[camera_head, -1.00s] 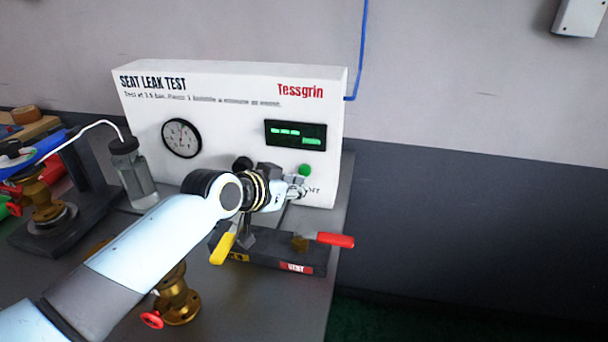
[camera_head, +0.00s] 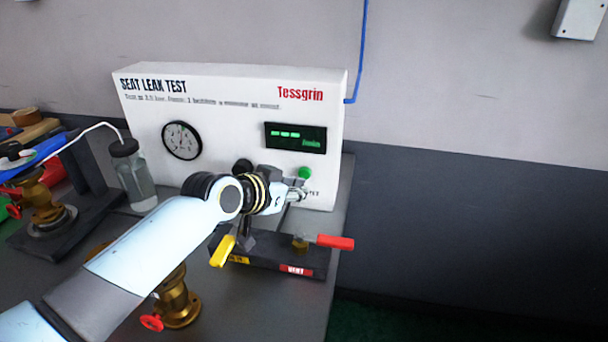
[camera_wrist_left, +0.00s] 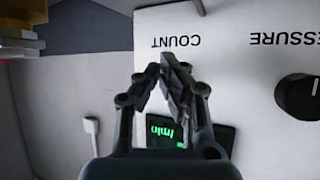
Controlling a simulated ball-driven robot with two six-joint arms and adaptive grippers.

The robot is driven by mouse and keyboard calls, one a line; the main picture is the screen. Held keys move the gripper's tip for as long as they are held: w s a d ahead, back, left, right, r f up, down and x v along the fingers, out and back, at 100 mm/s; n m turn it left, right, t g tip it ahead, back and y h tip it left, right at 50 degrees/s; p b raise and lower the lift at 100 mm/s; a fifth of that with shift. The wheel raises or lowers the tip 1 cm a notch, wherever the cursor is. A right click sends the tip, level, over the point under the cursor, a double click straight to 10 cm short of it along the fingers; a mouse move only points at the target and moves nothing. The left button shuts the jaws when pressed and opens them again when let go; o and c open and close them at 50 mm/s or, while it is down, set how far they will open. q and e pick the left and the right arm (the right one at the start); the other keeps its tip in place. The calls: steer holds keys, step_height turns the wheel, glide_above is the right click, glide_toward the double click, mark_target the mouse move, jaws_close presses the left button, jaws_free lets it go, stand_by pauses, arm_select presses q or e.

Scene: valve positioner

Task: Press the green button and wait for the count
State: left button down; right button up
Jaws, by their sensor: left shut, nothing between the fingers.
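The green button (camera_head: 305,173) is on the white front of the test box (camera_head: 225,110), below the display (camera_head: 295,136). The display shows green dashes, with small green text at its lower right. My left gripper (camera_head: 302,190) is shut and empty, with its fingertips close to the panel at the button. Whether they touch the button cannot be told. In the left wrist view the closed fingers (camera_wrist_left: 168,62) point at the panel under the upside-down word COUNT, and no green button shows there. The display (camera_wrist_left: 163,131) is partly behind the fingers. My right gripper is out of view.
A valve block with a yellow handle (camera_head: 222,250) and a red handle (camera_head: 335,241) sits below my left wrist. A brass valve (camera_head: 178,300) stands beneath my forearm. A clear bottle (camera_head: 134,180) and a gauge (camera_head: 181,140) are to the left. A black knob (camera_wrist_left: 299,96) is beside the fingers.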

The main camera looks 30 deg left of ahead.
arm_select(q)
steer(key=shift+w, duration=0.15)
steer(key=shift+w+a, duration=0.1)
steer(key=shift+w, duration=0.2)
steer(key=shift+w+a, duration=0.1)
steer(key=shift+w, duration=0.3)
stand_by(0.9)
steer(key=shift+s, duration=0.1)
steer(key=shift+s+d+p, duration=0.25)
steer(key=shift+s+p, duration=0.1)
steer(key=shift+s, duration=0.4)
